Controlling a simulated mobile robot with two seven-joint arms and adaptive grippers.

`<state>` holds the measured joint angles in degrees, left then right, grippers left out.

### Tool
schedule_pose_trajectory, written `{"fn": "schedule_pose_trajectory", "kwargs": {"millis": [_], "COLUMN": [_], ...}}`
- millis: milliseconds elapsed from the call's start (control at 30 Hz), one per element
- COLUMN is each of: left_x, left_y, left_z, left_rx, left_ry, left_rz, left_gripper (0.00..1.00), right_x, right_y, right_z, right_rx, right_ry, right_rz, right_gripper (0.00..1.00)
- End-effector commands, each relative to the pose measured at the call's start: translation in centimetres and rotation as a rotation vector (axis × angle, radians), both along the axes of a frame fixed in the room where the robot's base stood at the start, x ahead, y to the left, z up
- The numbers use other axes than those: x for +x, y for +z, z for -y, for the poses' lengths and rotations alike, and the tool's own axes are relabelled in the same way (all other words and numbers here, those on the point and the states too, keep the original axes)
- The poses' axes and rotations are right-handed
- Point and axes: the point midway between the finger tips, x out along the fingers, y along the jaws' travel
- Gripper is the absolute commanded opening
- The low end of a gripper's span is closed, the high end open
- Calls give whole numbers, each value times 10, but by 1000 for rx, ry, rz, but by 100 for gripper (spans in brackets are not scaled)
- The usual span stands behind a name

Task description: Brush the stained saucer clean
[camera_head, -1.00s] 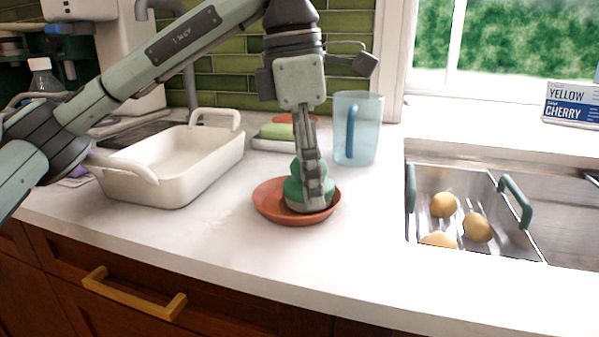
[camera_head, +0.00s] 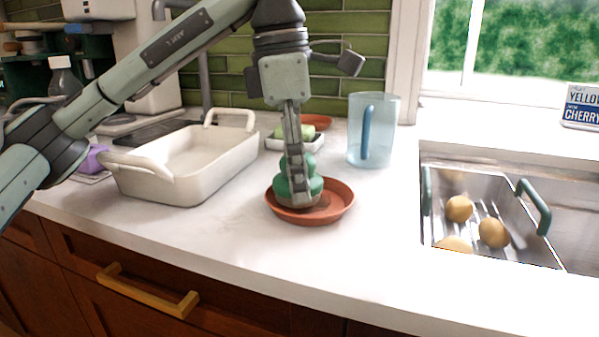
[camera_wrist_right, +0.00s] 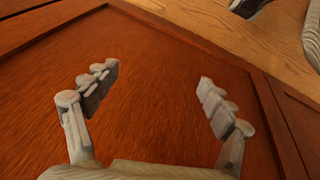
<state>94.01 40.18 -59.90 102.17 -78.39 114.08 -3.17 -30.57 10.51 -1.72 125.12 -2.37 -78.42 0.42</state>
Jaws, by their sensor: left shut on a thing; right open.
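A terracotta saucer (camera_head: 338,205) sits on the white counter, in the middle of the head view. My left gripper (camera_head: 295,185) points down over it, shut on a green scrubbing brush (camera_head: 283,188). The brush stands over the left part of the saucer, its pale underside low in the dish; exact contact is hard to tell. The saucer floor right of the brush looks slightly darker; I cannot tell whether this is stain or shadow. What lies under the brush is hidden. My right gripper (camera_wrist_right: 157,80) is open and empty in the right wrist view, in front of brown wood.
A white baking dish (camera_head: 190,190) stands left of the saucer. Behind are a white dish with a green sponge (camera_head: 297,143), another terracotta saucer (camera_head: 318,122) and a clear blue jug (camera_head: 385,130). At right, the sink holds a rack (camera_head: 530,205) with round yellowish things. The front counter is clear.

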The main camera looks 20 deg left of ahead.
Motion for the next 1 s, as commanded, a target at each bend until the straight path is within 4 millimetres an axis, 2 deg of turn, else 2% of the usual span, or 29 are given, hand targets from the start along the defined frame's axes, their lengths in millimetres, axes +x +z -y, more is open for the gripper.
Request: {"fn": "schedule_pose_trajectory", "kwargs": {"millis": [100, 467, 833, 1000], "left_x": [0, 0, 0, 0], "left_y": [17, 53, 55, 65], "left_z": [0, 0, 0, 0], "left_rx": [-2, -1, -1, -1], "left_ry": [0, 0, 0, 0], "left_rz": [2, 0, 0, 1], "left_gripper": [28, 28, 28, 28], "right_x": [0, 0, 0, 0], "right_y": [14, 44, 45, 55], "right_z": [0, 0, 0, 0], "right_rx": [0, 0, 0, 0], "right_ry": [0, 0, 0, 0], "right_rz": [0, 0, 0, 0], "right_gripper": [82, 82, 82, 82]}}
